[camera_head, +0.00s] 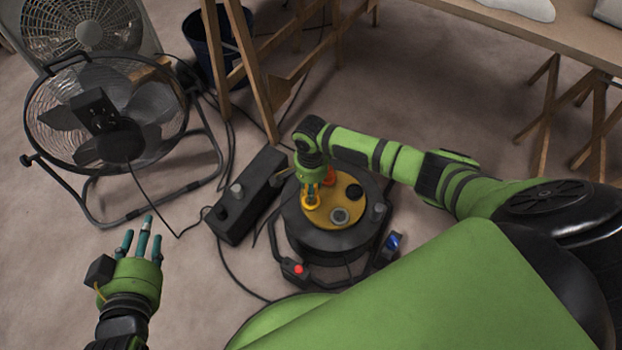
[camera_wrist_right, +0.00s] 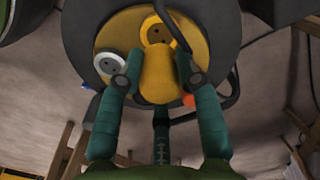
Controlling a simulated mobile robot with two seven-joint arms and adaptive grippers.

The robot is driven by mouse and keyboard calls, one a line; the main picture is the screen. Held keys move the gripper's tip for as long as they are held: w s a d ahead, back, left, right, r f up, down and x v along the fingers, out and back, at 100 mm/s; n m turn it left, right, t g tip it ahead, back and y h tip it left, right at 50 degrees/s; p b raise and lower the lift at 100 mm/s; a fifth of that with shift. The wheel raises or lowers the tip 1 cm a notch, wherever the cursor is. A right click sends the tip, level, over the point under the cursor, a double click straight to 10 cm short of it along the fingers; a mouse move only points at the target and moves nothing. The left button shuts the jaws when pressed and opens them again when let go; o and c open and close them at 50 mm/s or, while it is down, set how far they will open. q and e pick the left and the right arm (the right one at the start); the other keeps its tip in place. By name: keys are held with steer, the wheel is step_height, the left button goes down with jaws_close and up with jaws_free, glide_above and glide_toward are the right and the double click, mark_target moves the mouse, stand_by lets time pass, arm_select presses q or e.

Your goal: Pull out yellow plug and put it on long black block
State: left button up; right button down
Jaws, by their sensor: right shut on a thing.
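The yellow plug (camera_head: 310,200) is on the yellow top plate (camera_head: 347,202) of a round black cable reel (camera_head: 322,242) in the head view. My right gripper (camera_head: 314,188) reaches down over it, shut on it. In the right wrist view the yellow plug (camera_wrist_right: 158,82) sits between the teal fingers of my right gripper (camera_wrist_right: 159,68). I cannot tell if its pins are still fully in the socket. The long black block (camera_head: 263,181) lies left of the reel, with a grey plug and a black plug on it. My left gripper (camera_head: 141,236) is open and empty at the lower left.
An orange plug (camera_head: 328,176) and a round grey socket (camera_head: 340,216) are close beside the yellow plug. A black floor fan (camera_head: 110,135) stands left. Loose cables (camera_head: 235,280) cross the floor. Wooden trestle legs (camera_head: 262,98) stand behind. A box with a red button (camera_head: 297,269) sits at the reel's front.

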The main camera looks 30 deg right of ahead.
arm_select(q)
steer(key=shift+s+a+f+g+y, duration=0.15)
steer(key=shift+s+f+g, duration=0.1)
steer(key=shift+f, duration=0.2)
steer(key=shift+s+a+f+g+y, duration=0.1)
steer(key=shift+s+a+f+g, duration=0.1)
steer(key=shift+s+f+g, duration=0.15)
steer(key=shift+s+a+f+g+y, duration=0.1)
steer(key=shift+s+a+f+g, duration=0.1)
steer(key=shift+f, duration=0.3)
